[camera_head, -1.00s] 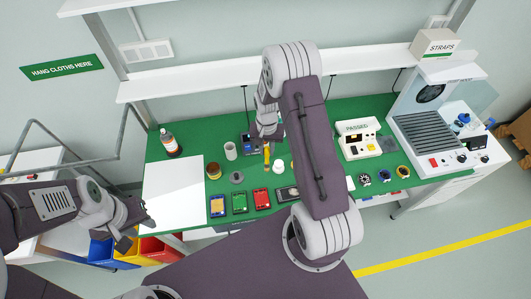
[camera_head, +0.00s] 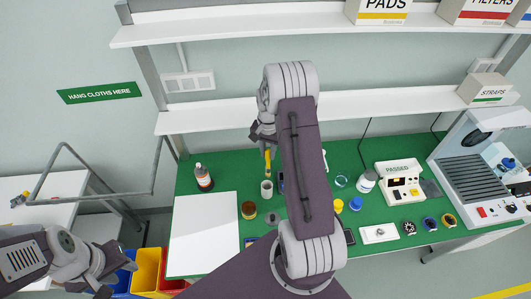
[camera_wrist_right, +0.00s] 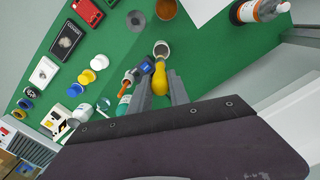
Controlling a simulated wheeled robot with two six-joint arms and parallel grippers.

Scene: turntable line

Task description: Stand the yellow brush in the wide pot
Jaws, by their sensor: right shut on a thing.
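The yellow brush (camera_head: 268,162) hangs roughly upright from my right gripper (camera_head: 266,146), which is shut on it. In the right wrist view the brush (camera_wrist_right: 159,79) shows between the fingers (camera_wrist_right: 161,90). A pale grey open pot (camera_head: 266,188) stands on the green bench directly below the brush; it also shows in the right wrist view (camera_wrist_right: 161,49). The brush's lower end is at or just above its rim; I cannot tell whether it is inside. My left gripper (camera_head: 118,268) is open and empty, left of the bench.
An amber jar (camera_head: 249,210) and a small grey dish (camera_head: 271,218) stand close to the pot. A white board (camera_head: 205,232) and a bottle (camera_head: 204,178) are on the left. Yellow and blue pots (camera_head: 355,203) stand on the right. A shelf (camera_head: 220,120) runs behind.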

